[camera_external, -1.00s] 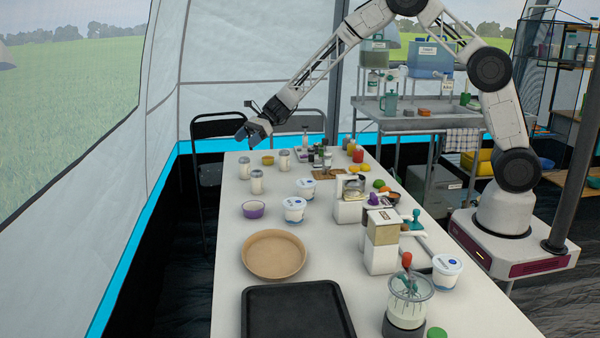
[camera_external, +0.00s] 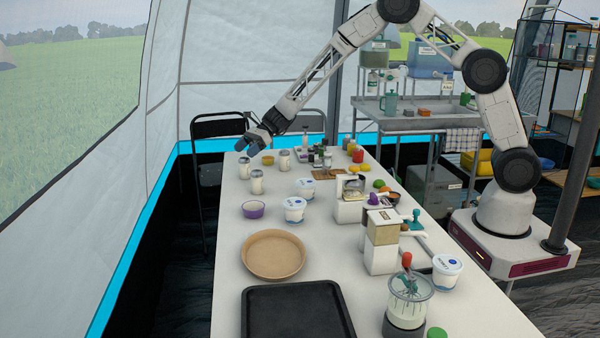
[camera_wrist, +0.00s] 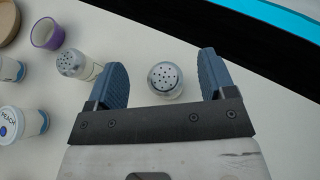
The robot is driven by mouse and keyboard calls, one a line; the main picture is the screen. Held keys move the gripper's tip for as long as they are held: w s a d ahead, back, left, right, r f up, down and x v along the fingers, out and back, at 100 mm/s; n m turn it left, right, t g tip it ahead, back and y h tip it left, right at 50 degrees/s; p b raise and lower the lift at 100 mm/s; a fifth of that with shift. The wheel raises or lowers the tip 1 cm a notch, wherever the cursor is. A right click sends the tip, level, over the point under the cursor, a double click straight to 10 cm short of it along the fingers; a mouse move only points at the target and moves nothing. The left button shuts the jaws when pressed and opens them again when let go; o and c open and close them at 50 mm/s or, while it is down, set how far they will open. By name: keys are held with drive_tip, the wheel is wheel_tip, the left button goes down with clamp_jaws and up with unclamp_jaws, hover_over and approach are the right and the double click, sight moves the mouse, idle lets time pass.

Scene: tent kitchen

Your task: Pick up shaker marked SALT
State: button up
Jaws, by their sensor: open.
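Several similar shakers with pale bodies and grey perforated lids stand on the white table: a left one (camera_external: 244,168), a nearer one (camera_external: 257,183) and a right one (camera_external: 284,161). I cannot read a SALT mark on any of them. My gripper (camera_external: 248,147) is open, above the left shaker. In the wrist view, one shaker's round lid (camera_wrist: 164,77) lies between the two blue fingers of my gripper (camera_wrist: 163,64), below them and apart from them. Another shaker (camera_wrist: 76,66) stands just outside the left finger.
A purple bowl (camera_external: 253,209) and white tubs (camera_external: 294,209) stand nearer the camera. A yellow bowl (camera_external: 268,160) is close to the shakers. Bottles (camera_external: 322,158) stand to the right. The table's left edge is near; a chair (camera_external: 207,150) stands beyond it.

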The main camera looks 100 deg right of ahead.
sight(241, 162)
drive_tip(key=shift+f, duration=0.15)
drive_tip(key=shift+f, duration=0.65)
drive_tip(key=shift+w+a+f, duration=0.15)
drive_tip(key=shift+w+f, duration=0.05)
drive_tip(key=shift+f, duration=0.45)
drive_tip(key=shift+w+a+f, duration=0.15)
drive_tip(key=shift+w+f, duration=0.05)
drive_tip(key=shift+f, duration=0.4)
drive_tip(key=shift+x, duration=0.9)
drive_tip(key=shift+c, duration=0.3)
drive_tip(key=c, duration=1)
